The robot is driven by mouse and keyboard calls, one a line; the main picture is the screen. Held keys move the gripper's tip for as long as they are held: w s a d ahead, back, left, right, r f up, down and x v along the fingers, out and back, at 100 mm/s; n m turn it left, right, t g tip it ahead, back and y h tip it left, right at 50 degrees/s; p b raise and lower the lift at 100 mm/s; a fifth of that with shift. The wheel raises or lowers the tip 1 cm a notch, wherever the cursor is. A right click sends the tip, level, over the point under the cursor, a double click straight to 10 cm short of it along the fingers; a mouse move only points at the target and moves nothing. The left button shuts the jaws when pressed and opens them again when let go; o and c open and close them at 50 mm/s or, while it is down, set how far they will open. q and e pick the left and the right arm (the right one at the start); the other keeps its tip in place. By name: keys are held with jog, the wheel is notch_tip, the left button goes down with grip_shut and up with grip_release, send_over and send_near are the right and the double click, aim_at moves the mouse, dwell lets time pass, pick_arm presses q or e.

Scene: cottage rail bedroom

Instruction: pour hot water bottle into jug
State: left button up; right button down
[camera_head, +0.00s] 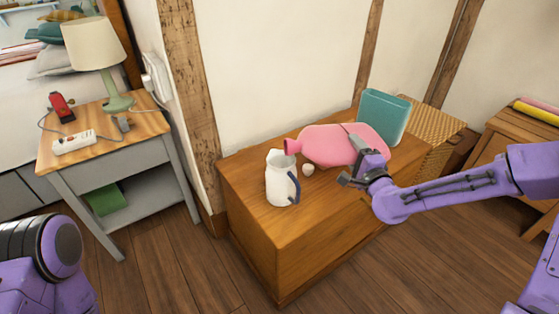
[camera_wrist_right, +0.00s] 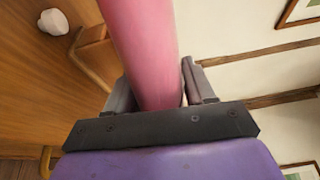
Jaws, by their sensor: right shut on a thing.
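The pink hot water bottle (camera_head: 325,143) is held on its side above the wooden cabinet, its neck pointing left toward the jug. My right gripper (camera_head: 357,160) is shut on the bottle's body; the right wrist view shows the pink bottle (camera_wrist_right: 143,50) between the two fingers (camera_wrist_right: 160,95). The white jug (camera_head: 280,180) with a blue handle stands upright on the cabinet top, below and left of the bottle's mouth. I cannot see inside the jug. My left arm shows at the lower left, but its gripper is out of view.
A small white round object (camera_head: 308,169), perhaps a stopper, lies on the cabinet (camera_head: 310,215) beside the jug. A teal box-like item (camera_head: 383,115) stands behind the bottle. A side table (camera_head: 100,150) with a lamp (camera_head: 97,50) is at the left.

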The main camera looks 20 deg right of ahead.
jog(key=shift+r+n+p, duration=0.3)
jog(key=shift+r+p, duration=0.15)
jog(key=shift+r, duration=0.05)
dwell(1.8)
jog(key=shift+r, duration=0.15)
jog(key=shift+f, duration=0.2)
dwell(0.8)
jog(key=shift+r, duration=0.1)
jog(key=shift+a+r+p, duration=0.1)
jog(key=shift+r+p, duration=0.25)
jog(key=shift+r+n, duration=0.25)
jog(key=shift+n, duration=0.15)
